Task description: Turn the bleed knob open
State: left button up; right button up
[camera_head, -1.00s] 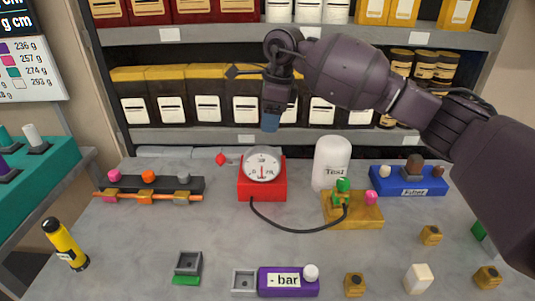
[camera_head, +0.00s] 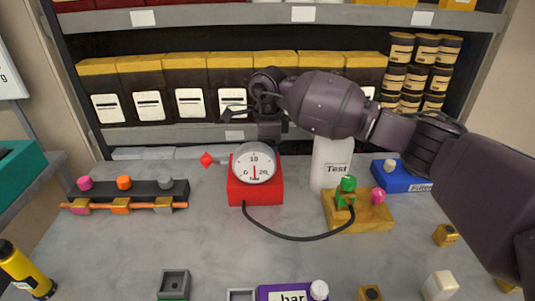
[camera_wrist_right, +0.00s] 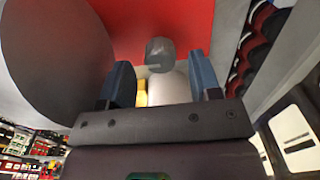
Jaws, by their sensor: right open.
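A red gauge box (camera_head: 255,190) with a white dial stands on the grey table. A red diamond-shaped piece (camera_head: 207,160) sticks out at its left. My right gripper (camera_head: 268,132) points down just behind the gauge in the head view, its fingertips hidden by the dial. In the right wrist view the blue fingers (camera_wrist_right: 163,72) are apart. A grey rounded knob-like piece (camera_wrist_right: 160,52) shows between and beyond them, against a red surface. I see no grip on it. No label shows which piece is the bleed knob. My left gripper is out of view.
A black hose runs from the gauge to the yellow block (camera_head: 360,222) with green and pink knobs. A white cylinder (camera_head: 330,165) marked Test stands behind it. A black rack (camera_head: 115,192) is at left. Loaded shelves stand close behind my gripper.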

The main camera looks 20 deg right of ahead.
jog(key=shift+f, duration=1.1)
jog(key=shift+c, duration=0.5)
jog(key=c, duration=0.8)
jog(key=shift+c, duration=0.2)
